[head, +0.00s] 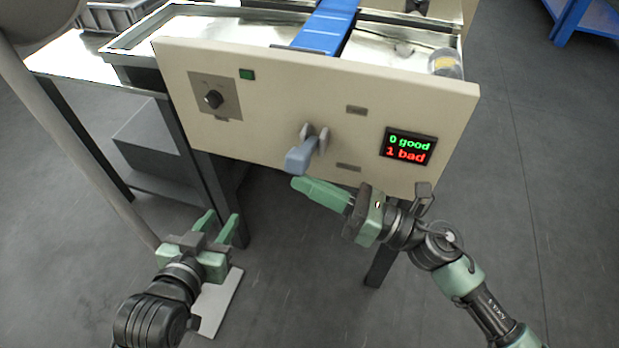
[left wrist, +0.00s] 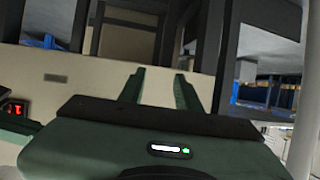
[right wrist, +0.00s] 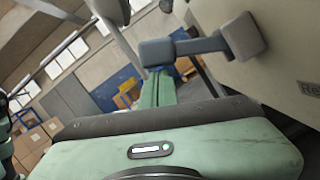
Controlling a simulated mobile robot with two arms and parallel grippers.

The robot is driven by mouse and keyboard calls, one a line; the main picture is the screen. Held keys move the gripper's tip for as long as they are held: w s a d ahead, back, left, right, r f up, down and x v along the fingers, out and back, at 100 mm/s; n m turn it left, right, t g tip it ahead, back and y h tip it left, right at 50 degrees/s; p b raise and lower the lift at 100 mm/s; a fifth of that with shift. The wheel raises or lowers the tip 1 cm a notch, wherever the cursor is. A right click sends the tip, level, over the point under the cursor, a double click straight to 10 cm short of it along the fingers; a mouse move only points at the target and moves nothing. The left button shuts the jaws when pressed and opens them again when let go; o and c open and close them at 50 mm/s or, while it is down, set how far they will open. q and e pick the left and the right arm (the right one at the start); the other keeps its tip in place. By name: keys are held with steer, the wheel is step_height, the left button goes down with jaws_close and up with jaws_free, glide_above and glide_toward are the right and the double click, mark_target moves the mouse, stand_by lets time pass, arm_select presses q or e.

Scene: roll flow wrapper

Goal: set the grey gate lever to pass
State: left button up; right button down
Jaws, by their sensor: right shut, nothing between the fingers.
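The grey gate lever (head: 300,155) sits on the beige front panel (head: 270,105), between a small label (head: 355,110) above and another (head: 348,167) below. Its blue-grey handle sticks out from the panel and slopes down to the left. My left gripper (head: 220,224) is open and empty, low and left of the lever.
A display (head: 408,146) reads "0 good, 1 bad" right of the lever. A blue conveyor (head: 325,28) runs behind the panel. The floor in front is mostly clear.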

arm_select(q)
steer(key=s+a+f+g+y, duration=0.1)
steer(key=s+f+g, duration=0.2)
steer(key=s+f, duration=0.1)
steer(key=shift+a+f+p, duration=0.25)
steer(key=shift+a+p, duration=0.1)
steer(key=shift+p, duration=0.05)
arm_select(e)
steer(key=shift+w+r+m, duration=0.1)
steer(key=shift+r+m, duration=0.3)
steer(key=shift+r, duration=0.05)
arm_select(q)
steer(key=shift+w, duration=0.1)
arm_select(e)
steer(key=shift+d, duration=0.1)
